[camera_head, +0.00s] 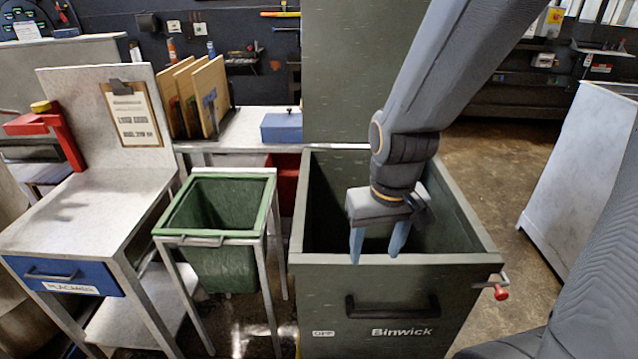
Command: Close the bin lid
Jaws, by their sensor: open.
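The bin (330,287) is a dark green box marked "Binwick", with an open top and a dark handle (392,306) on its front. Its lid (350,70) appears to be the large dark green panel standing upright at the bin's back edge; its top is cut off by the picture and its right part is hidden by my arm. My gripper (377,250) points down with its two blue fingers apart and empty. It appears over the bin's opening near the front rim, in front of the lid. I cannot tell whether the fingertips touch the rim.
A red-tipped lever (500,292) sticks out at the bin's right front corner. A green bin in a metal frame (222,239) and a workbench with a blue drawer (62,275) stand to the left. A pale cabinet (580,165) stands right, with open floor (495,190) between.

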